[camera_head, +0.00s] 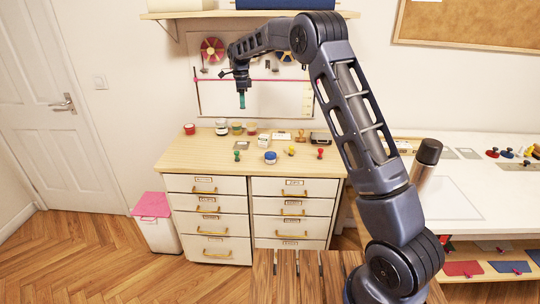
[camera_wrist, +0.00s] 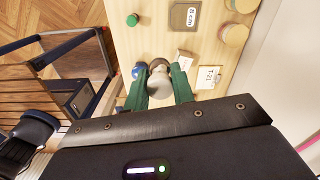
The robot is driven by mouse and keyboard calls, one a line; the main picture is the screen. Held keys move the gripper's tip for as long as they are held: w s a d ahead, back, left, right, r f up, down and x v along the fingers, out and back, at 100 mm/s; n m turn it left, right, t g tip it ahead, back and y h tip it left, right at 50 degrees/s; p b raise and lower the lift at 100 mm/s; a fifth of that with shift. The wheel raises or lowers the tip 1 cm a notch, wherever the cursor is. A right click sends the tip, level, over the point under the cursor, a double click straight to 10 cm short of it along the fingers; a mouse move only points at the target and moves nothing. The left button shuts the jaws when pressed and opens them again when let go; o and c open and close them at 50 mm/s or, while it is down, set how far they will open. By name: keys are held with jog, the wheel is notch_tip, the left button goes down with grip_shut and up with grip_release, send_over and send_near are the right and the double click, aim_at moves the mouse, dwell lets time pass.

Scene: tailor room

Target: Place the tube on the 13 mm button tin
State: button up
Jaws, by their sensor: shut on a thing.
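My gripper (camera_head: 242,100) hangs in the air above the cabinet top, in front of the wall board, pointing down. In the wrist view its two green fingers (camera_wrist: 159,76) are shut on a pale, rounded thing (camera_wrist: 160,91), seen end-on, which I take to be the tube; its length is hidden. In the head view it is too small to make out. Several tins stand along the cabinet's back, including a white tin (camera_head: 222,127), a green-and-tan tin (camera_head: 237,128) and a red-topped tin (camera_head: 251,128). I cannot read which is 13 mm.
A card reading 8 cm (camera_wrist: 185,16) lies below. The cabinet's left front is clear.

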send_over(270, 154)
notch_tip(270, 154, down, 20)
jog(key=shift+d+r, duration=0.1)
jog(key=shift+r, duration=0.1)
dwell(0.5)
jog(key=o, duration=1)
jog(key=shift+f, duration=0.1)
notch_tip(270, 154, up, 12)
jog(key=shift+r, duration=0.2)
